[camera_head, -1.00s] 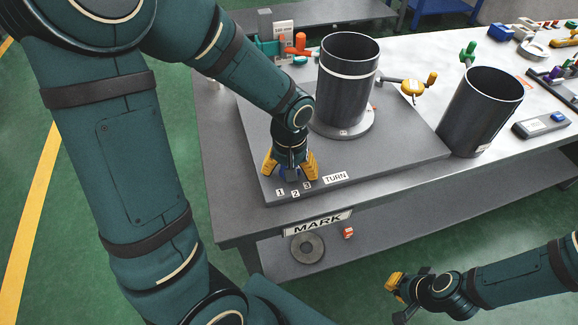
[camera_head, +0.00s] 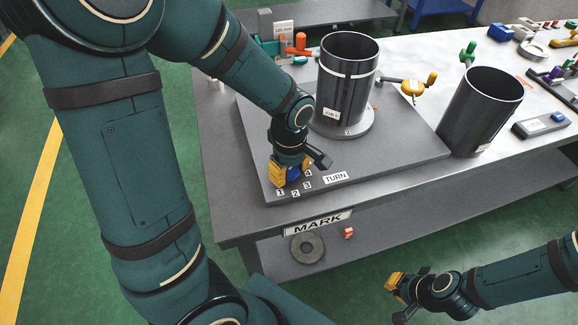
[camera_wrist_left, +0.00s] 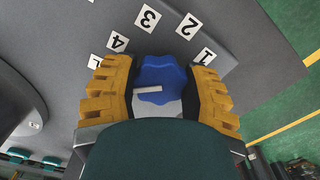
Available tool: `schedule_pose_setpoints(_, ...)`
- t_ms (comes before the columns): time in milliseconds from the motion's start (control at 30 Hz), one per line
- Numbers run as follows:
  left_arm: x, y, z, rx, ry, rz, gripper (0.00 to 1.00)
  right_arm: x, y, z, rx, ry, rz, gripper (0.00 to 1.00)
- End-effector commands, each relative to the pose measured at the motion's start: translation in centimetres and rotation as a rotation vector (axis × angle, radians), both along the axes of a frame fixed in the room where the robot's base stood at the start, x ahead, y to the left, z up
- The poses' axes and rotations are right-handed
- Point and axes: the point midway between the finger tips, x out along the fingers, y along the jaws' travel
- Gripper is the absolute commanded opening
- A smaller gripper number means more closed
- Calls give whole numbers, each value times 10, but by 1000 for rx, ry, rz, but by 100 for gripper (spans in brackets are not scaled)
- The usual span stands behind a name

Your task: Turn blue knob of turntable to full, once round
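The blue knob (camera_head: 292,175) sits on the grey plate (camera_head: 395,156) near its front left corner. My left gripper (camera_head: 289,173) points down over it. In the left wrist view, the yellow fingers of the left gripper (camera_wrist_left: 161,92) close on both sides of the lobed blue knob (camera_wrist_left: 164,75). Its white pointer line (camera_wrist_left: 148,91) lies nearly level, towards the left finger. The turntable (camera_head: 345,121) carries a dark cylinder (camera_head: 346,80) with a white band and a JOB 1 label. My right gripper (camera_head: 398,297) hangs off the table; its finger gap is unclear.
Numbered cards (camera_head: 296,194) and a TURN label (camera_head: 335,177) lie by the knob. A second dark cylinder (camera_head: 478,115) stands right of the plate. A grey ring (camera_head: 307,248) lies on the lower shelf.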

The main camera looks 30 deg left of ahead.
Motion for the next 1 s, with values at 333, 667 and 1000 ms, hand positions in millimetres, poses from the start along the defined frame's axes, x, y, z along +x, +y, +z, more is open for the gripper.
schedule_pose_setpoints(333, 1, 0, 0, 0, -2, -6, 78, 0, 0, 0, 0, 0, 0, 0)
schedule_pose_setpoints(667, 0, 0, 16, 0, -2, -8, 78, 0, 0, 13, 0, 0, 0, 0)
schedule_pose_setpoints(1000, 0, 0, 41, 0, -2, -8, 78, 0, 0, 34, 0, 0, 0, 0)
